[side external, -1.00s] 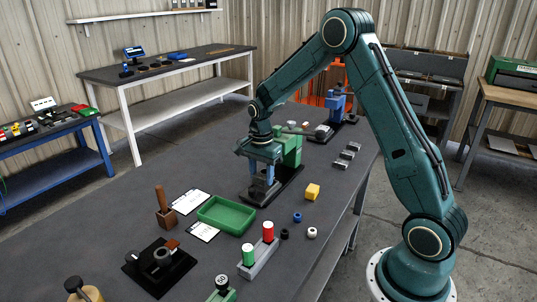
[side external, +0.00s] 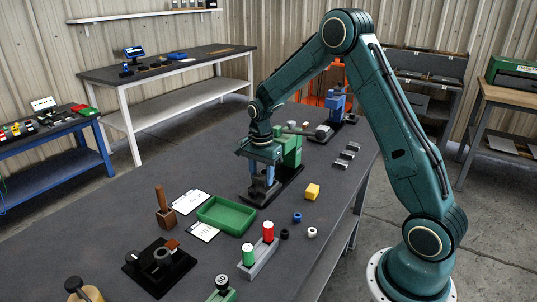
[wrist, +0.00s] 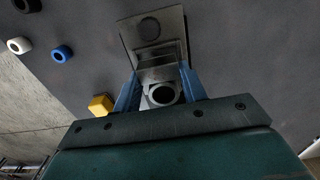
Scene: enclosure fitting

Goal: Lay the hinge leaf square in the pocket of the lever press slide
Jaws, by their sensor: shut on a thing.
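My gripper (side external: 262,183) points down at the front of the green lever press (side external: 291,151), low over its black base (side external: 287,186). In the wrist view the two blue fingers (wrist: 158,72) are closed on a grey metal piece, the hinge leaf (wrist: 158,72). A grey plate with a round mark (wrist: 150,29) lies just beyond the fingertips, and a dark-centred ring (wrist: 163,94) shows between the fingers. The slide pocket cannot be made out clearly, and I cannot tell whether the leaf touches it or lies square.
A yellow block (side external: 312,191) stands right of the press, with blue (side external: 297,217), white (side external: 312,232) and black rings nearby. A green tray (side external: 227,214) is in front. A blue press (side external: 337,103) stands behind. Several grey blocks (side external: 347,154) lie at the right edge.

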